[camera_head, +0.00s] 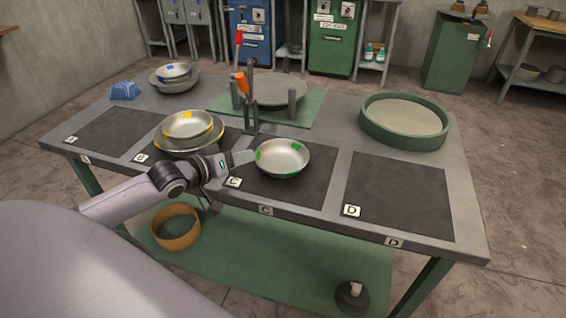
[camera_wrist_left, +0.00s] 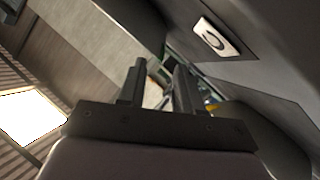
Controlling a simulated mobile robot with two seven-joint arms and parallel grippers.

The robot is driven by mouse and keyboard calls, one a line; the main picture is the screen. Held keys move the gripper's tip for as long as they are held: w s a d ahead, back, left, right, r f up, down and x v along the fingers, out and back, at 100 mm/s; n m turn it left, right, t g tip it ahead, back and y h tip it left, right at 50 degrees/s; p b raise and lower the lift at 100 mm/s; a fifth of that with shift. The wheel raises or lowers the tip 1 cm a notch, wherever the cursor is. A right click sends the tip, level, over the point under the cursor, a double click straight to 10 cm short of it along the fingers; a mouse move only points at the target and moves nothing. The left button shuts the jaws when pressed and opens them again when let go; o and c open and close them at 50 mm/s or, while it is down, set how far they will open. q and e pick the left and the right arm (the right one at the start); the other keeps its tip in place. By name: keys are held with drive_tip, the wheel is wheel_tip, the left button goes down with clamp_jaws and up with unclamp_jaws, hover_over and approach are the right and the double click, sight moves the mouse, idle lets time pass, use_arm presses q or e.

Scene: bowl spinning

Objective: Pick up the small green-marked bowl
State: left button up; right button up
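The small silver bowl with green marks (camera_head: 283,158) sits upright on the dark mat marked C in the head view. My left gripper (camera_head: 246,156) is just left of this bowl, low over the table, with its tips close to the rim. I cannot tell whether they touch it. In the left wrist view the two fingers (camera_wrist_left: 158,85) stand apart with a gap between them, and I cannot make out the bowl there. My right gripper is not in view.
Stacked yellow-marked bowls (camera_head: 188,126) stand just left of the gripper. A post with an orange-handled lever (camera_head: 249,95) rises behind it, by a grey disc (camera_head: 275,88). A green-rimmed round tray (camera_head: 404,120) stands at right. Mat D (camera_head: 400,190) is empty.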

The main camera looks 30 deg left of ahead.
sight(281, 158)
use_arm(q)
drive_tip(key=shift+a+r+x, duration=0.1)
drive_tip(key=shift+r+x, duration=0.1)
drive_tip(key=shift+x, duration=0.85)
drive_tip(key=shift+a+r+x, duration=0.1)
drive_tip(key=shift+r+x, duration=0.05)
drive_tip(key=shift+x, duration=0.95)
drive_tip(key=shift+b+x, duration=0.3)
drive_tip(key=shift+x, duration=0.45)
drive_tip(key=shift+c, duration=0.3)
clamp_jaws()
